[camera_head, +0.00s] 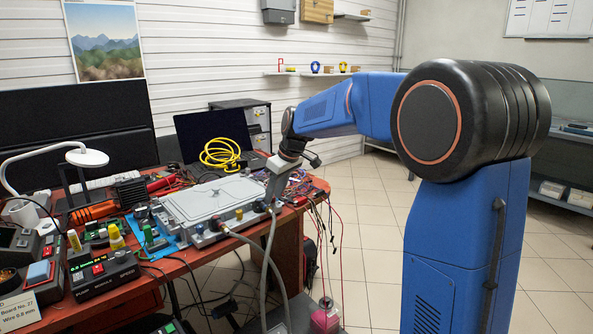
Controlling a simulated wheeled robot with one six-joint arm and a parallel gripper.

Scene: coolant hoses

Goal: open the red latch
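A pale grey metal case (214,200) with a flat lid lies on the red-brown table. Small fittings sit along its front side, one of them yellow (239,215). One grey hose (262,257) runs from the front of the case and hangs over the table edge. Another grey hose (270,238) hangs at the right corner, just under my gripper. My gripper (272,195) points down at the right end of the case, close to this hose's end. Its fingertips are too small to show whether they are open or touching anything. I cannot make out a red latch for certain.
A black laptop (207,138) with a coiled yellow cable (221,154) stands behind the case. A power supply (103,273), a white lamp (87,157) and tools crowd the left of the table. Loose thin wires hang off the right edge. The tiled floor (376,250) is open there.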

